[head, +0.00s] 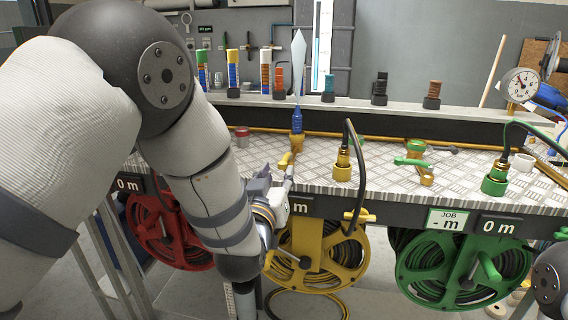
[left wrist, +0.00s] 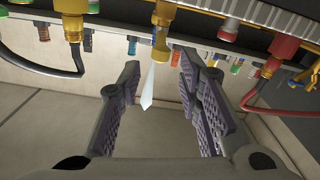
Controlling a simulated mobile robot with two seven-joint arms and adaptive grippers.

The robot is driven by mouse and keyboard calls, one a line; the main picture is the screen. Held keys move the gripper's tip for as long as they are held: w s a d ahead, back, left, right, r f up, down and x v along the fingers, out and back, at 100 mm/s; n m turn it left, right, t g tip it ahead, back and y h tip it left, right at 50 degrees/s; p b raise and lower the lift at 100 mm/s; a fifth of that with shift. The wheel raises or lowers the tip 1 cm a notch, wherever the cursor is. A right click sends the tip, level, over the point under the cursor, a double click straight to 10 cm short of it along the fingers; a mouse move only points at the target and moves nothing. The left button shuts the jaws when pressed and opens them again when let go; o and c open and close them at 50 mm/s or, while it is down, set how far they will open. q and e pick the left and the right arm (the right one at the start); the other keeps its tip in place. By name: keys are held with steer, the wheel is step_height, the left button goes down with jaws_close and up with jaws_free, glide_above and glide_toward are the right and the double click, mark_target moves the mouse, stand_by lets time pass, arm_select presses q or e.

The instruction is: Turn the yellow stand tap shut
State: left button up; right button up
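The yellow stand tap (head: 297,143) stands at the bench's front edge, with a blue nozzle (head: 297,119) on top. A pale pointed jet (head: 298,65) rises from the nozzle. A small yellow handle (head: 284,160) shows at the tap's lower left. My left gripper (head: 278,177) is just below and left of the tap, fingers apart. In the left wrist view the scene is upside down: the open fingers (left wrist: 165,90) have the pale jet (left wrist: 148,88) between them, and the tap's nozzle lies beyond. No contact is clear. My right gripper is out of view.
A brass hose coupling (head: 343,165) with a black hose stands right of the tap. A green-handled tap (head: 412,160) and a green coupling (head: 495,180) are farther right. Red (head: 168,232), yellow (head: 318,255) and green (head: 465,265) reels hang below the bench edge.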

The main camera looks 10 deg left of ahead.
mark_target(281, 167)
arm_select(q)
steer(key=w, duration=0.4)
steer(key=w+b, duration=0.1)
steer(key=w, duration=0.2)
steer(key=shift+f, duration=0.35)
steer(key=shift+w+r, duration=0.15)
steer(key=shift+w, duration=0.1)
steer(key=shift+c, duration=0.2)
jaws_close()
